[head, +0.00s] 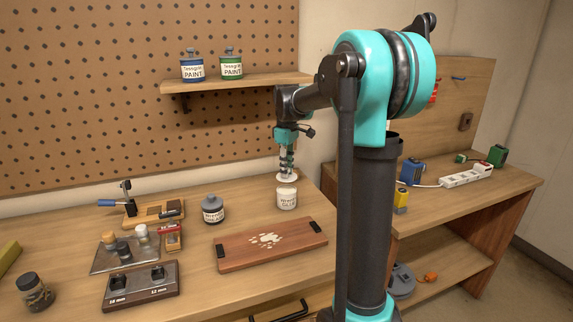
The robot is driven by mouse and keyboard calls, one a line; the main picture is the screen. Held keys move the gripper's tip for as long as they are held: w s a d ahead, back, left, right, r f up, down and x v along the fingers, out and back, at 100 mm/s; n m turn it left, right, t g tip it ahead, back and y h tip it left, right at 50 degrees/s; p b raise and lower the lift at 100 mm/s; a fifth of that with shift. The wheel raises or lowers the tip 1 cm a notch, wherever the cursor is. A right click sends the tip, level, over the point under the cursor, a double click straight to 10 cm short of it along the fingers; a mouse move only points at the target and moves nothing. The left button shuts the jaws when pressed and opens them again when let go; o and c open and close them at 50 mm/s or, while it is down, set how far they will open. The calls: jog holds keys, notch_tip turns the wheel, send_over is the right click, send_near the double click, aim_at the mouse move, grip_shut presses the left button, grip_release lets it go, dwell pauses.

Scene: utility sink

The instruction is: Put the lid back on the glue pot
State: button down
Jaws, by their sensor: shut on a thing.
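The white glue pot (287,200) stands upright on the workbench, behind the wooden board, with dark lettering on its label. My gripper (287,171) points down directly above the pot. It is shut on the pale lid (287,178), which it holds level at the pot's mouth. At this size I cannot tell whether the lid touches the rim or hovers just above it. The pot's opening is hidden by the lid and gripper.
A dark-lidded grey jar (213,209) stands left of the pot. The wooden board (230,257) with pale splotches lies in front. A metal tray (98,265) of small bottles is at left. A shelf (240,84) with two paint cans is above.

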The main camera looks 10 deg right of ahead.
aim_at(287, 190)
jog(key=shift+f, duration=2.25)
jog(key=shift+f, duration=0.15)
dwell(0.4)
jog(key=c, duration=0.8)
grip_release()
jog(key=shift+r, duration=3.5)
grip_shut()
